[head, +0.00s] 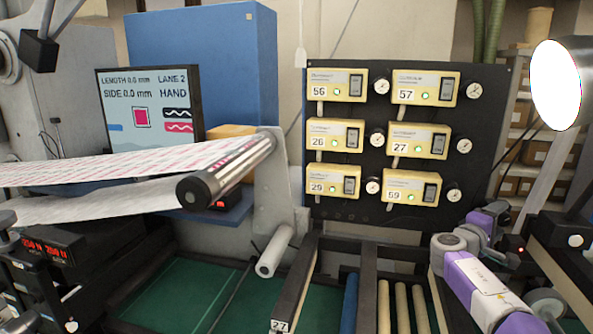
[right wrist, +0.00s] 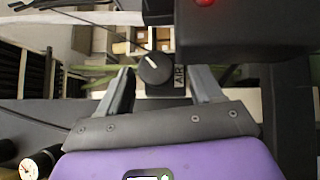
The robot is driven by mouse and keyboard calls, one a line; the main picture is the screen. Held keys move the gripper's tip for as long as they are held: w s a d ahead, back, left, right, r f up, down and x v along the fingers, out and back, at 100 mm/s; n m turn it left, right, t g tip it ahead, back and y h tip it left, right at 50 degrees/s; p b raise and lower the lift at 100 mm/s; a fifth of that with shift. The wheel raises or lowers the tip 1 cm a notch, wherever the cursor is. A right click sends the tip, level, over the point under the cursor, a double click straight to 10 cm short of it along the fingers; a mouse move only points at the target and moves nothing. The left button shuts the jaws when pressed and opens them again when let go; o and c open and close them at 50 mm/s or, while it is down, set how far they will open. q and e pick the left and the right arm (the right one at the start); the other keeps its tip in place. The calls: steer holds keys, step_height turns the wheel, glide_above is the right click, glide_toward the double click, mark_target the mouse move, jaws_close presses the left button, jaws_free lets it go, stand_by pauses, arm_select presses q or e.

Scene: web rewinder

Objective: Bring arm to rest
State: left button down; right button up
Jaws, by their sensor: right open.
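My right arm, with purple and grey links, comes in at the lower right of the head view. Its gripper (head: 506,236) is near a dark box with a small red light, and its fingers are hard to make out there. In the right wrist view the right gripper (right wrist: 162,76) is open, with two grey fingers apart. A dark round knob (right wrist: 154,67) with a white pointer shows between the fingers, beside a label reading AIR (right wrist: 180,80). Nothing is held. I cannot tell whether the fingers touch the knob. My left gripper is not in view.
A black panel (head: 335,209) with several yellow numbered boxes and gauges stands behind. A roller (head: 227,172) carries printed web at left, beside a screen (head: 150,108). A large white-faced roll (head: 557,85) is at upper right. Rails and rods lie over the green bed (head: 180,290).

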steer(key=s+a+r+m+g+y+p, duration=0.1)
steer(key=s+a+r+m+y, duration=0.1)
steer(key=s+a+m+y, duration=0.1)
steer(key=shift+s+a+r+m+g+y+p, duration=0.25)
steer(key=shift+s+a+g+y+p, duration=0.2)
steer(key=shift+a, duration=0.75)
steer(key=shift+f, duration=0.1)
